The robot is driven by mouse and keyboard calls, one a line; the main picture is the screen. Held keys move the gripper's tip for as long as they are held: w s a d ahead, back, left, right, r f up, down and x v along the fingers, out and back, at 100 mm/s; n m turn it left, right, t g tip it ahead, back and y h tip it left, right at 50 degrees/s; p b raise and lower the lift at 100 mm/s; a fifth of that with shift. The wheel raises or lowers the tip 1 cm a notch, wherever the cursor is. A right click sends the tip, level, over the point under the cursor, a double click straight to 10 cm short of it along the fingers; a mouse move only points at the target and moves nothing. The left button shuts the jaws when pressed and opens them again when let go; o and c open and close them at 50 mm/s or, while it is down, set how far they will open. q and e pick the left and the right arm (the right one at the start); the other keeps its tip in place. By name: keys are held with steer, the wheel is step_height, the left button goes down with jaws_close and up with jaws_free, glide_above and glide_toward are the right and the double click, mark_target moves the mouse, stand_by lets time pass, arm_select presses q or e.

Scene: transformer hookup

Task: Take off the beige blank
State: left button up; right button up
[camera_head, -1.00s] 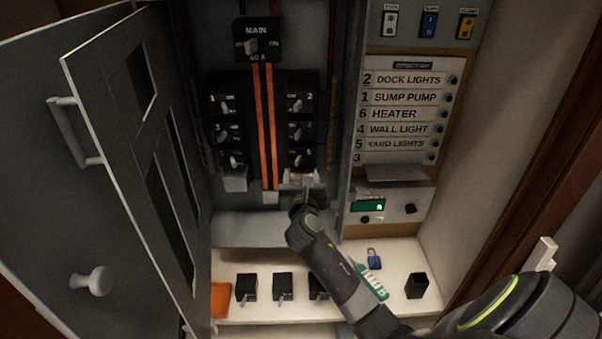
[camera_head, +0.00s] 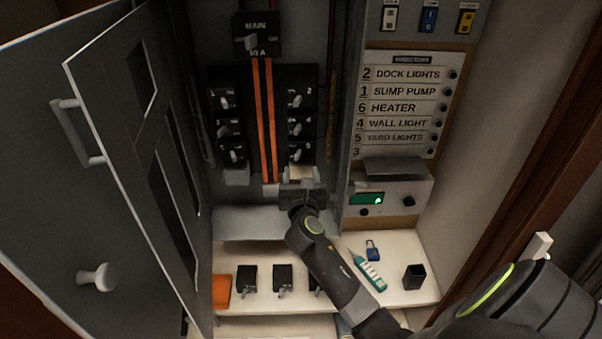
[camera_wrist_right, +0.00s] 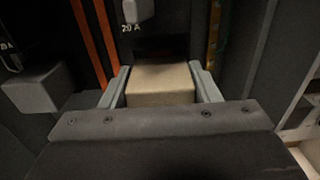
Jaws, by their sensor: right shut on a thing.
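The beige blank (camera_wrist_right: 161,84) sits between the two fingers of my right gripper (camera_wrist_right: 162,88) in the right wrist view. A dark slot shows just above it, below a breaker marked 20 A. In the head view the blank (camera_head: 300,172) shows as a small pale patch at the bottom of the right breaker column. My right gripper (camera_head: 300,186) is shut on it there, with the arm coming up from the lower right. I cannot tell whether the blank is still seated. My left gripper is not in view.
The open grey door (camera_head: 120,180) stands at the left. A grey blank (camera_head: 236,178) sits under the left breaker column. On the shelf (camera_head: 240,313) lie several black breakers, an orange block (camera_head: 221,291), a teal tester (camera_head: 370,275), a blue padlock (camera_head: 373,250) and a black cup (camera_head: 414,277).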

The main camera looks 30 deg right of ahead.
steer(key=shift+p+v, duration=0.45)
steer(key=shift+v, duration=0.4)
steer(key=shift+p+v, duration=0.5)
steer(key=shift+v, duration=1.2)
